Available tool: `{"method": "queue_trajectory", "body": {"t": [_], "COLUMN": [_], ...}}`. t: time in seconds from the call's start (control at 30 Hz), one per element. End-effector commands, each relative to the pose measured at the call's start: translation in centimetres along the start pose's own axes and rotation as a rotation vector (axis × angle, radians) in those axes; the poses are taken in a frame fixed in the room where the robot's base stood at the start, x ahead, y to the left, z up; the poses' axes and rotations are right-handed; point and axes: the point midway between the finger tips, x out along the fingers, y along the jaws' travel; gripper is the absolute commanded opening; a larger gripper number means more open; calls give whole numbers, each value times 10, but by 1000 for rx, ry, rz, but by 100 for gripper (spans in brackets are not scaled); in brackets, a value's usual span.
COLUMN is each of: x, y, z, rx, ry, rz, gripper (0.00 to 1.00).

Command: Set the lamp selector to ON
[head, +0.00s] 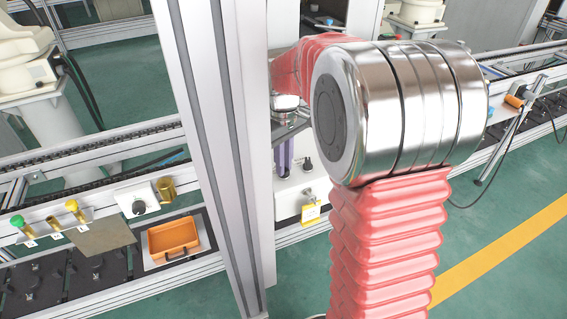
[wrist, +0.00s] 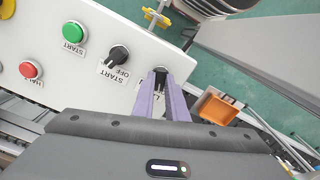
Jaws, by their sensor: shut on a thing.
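In the wrist view a white control panel (wrist: 60,90) carries a black selector knob (wrist: 160,71), which I take for the lamp selector. Its label is mostly hidden behind my fingers, and its pointer setting cannot be read. My gripper (wrist: 161,82) has its two purple fingers shut on this knob, one on each side. In the head view my gripper (head: 285,153) reaches the white panel (head: 288,205) behind the upright post, and the held knob is hidden there.
Beside the held knob are another black selector (wrist: 118,55) marked OFF and START, a green START button (wrist: 75,32) and a red button (wrist: 31,69). A yellow tag (head: 311,213) hangs at the panel. A tall post (head: 220,130) and an orange tray (head: 173,239) stand left.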

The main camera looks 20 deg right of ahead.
Motion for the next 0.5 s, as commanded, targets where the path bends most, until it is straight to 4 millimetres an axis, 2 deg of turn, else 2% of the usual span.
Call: {"method": "queue_trajectory", "body": {"t": [0.27,0.5], "x": [0,0], "y": [0,0], "z": [0,0], "rx": [148,344], "ry": [0,0], "rz": [1,1], "gripper": [0,0]}}
